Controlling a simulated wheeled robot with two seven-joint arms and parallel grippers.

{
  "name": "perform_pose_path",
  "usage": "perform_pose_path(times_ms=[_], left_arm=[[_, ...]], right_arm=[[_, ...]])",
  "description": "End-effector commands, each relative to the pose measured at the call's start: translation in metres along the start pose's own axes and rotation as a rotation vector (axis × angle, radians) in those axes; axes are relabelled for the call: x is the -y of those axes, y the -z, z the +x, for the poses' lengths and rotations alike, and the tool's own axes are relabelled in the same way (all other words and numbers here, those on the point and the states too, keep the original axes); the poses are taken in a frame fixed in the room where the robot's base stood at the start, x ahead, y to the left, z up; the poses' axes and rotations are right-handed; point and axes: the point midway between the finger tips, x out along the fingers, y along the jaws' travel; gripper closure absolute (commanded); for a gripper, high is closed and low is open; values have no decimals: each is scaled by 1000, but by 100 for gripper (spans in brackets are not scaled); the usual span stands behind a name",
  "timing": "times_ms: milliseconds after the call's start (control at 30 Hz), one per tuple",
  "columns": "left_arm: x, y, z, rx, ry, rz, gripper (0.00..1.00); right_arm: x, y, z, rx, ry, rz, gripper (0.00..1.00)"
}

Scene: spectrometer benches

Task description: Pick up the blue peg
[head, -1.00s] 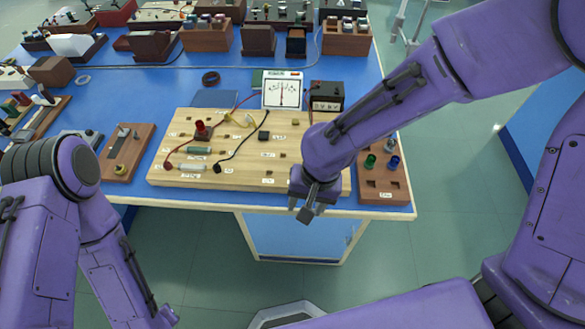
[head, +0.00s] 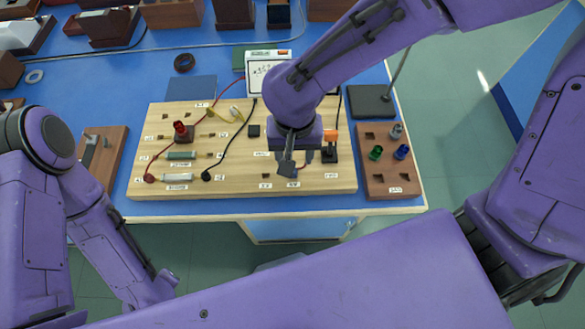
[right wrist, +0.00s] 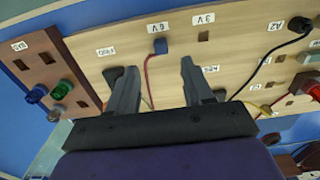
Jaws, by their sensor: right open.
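The blue peg (head: 402,152) stands in the brown block (head: 376,186) at the right of the bench, next to a green peg (head: 376,153) and a grey one (head: 397,131). In the right wrist view the blue peg (right wrist: 36,94) is at the far left. My right gripper (head: 286,168) is over the right part of the wooden board, left of the brown block. In the right wrist view its two fingers (right wrist: 158,82) are apart with nothing held between them. My left arm is at the lower left in the head view; its gripper does not show.
The wooden board (head: 235,190) carries labels, wires and a red-topped part (head: 181,130). A black orange-topped part (head: 330,145) stands near my gripper. A dark plate (head: 372,101) lies behind the brown block.

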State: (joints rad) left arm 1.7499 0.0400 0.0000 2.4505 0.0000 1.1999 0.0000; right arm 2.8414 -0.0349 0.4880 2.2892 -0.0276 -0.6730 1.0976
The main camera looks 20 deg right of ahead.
Motion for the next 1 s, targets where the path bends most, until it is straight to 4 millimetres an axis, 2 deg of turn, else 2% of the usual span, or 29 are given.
perform_pose_path(times_ms=[333, 600, 767, 1000], left_arm=[[0, -1, 4, -1, 0, 0, 57], [0, -1, 3, 0, 0, 0, 57], [0, -1, 3, -1, 0, 0, 57], [0, -1, 3, -1, 0, 0, 57]], right_arm=[[1, -3, 54, 2, -2, 0, 49], [1, -3, 58, -1, 0, 0, 49], [1, -3, 58, -1, 1, 1, 100], [1, -3, 58, -1, 1, 1, 100]])
